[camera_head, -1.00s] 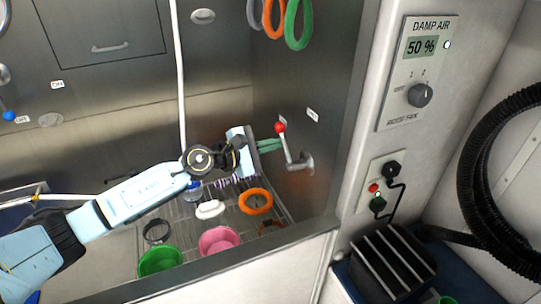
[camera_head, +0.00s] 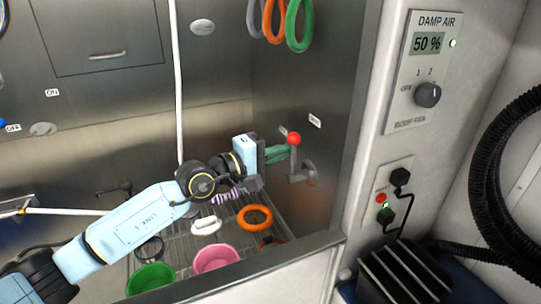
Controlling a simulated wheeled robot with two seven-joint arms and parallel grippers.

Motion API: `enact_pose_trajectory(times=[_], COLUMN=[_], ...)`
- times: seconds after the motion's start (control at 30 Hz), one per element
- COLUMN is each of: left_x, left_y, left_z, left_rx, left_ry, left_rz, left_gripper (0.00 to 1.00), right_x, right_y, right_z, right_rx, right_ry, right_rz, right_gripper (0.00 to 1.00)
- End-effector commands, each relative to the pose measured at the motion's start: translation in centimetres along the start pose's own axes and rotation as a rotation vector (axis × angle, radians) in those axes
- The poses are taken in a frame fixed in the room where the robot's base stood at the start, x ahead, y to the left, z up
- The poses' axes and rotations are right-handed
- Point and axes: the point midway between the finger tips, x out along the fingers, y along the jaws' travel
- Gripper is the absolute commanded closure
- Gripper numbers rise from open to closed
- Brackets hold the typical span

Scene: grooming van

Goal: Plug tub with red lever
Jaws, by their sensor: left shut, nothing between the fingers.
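The red-knobbed lever (camera_head: 293,139) is mounted on the right inner wall of the metal tub. Its grey handle runs down from the red ball to a pivot on the wall, and now stands nearly upright. My left gripper (camera_head: 279,154) has green fingers and reaches in from the left. Its fingers are shut and empty, with their tips at or very close to the lever's handle just below the red ball. I cannot tell whether they touch. The tub's drain is not visible. My right gripper is not in view.
On the tub's rack (camera_head: 232,233) lie an orange ring (camera_head: 255,217), a white item (camera_head: 206,226), a pink bowl (camera_head: 216,259) and a green bowl (camera_head: 151,279). Coloured loops (camera_head: 299,25) hang above. A damp-air panel (camera_head: 420,70) is on the wall outside the tub.

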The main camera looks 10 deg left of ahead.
Motion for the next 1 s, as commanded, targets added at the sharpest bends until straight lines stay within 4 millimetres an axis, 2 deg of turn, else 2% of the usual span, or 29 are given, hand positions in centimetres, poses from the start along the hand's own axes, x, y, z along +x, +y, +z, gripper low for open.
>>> enact_pose_trajectory(times=[0.67,0.83,1.0], left_x=[0.1,-1.7,-5.2], left_y=[0.0,-0.1,-0.2], left_z=[0.4,0.2,0.3], left_rx=[0.028,0.030,0.030], left_ry=[-0.005,-0.003,-0.004], left_rz=[0.004,0.002,0.000], left_gripper=[1.00,1.00,1.00], right_x=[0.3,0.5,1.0], right_y=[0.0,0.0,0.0], right_z=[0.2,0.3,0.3], right_rx=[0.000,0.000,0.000], right_ry=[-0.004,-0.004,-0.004], right_rz=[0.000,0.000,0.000], right_gripper=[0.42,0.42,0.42])
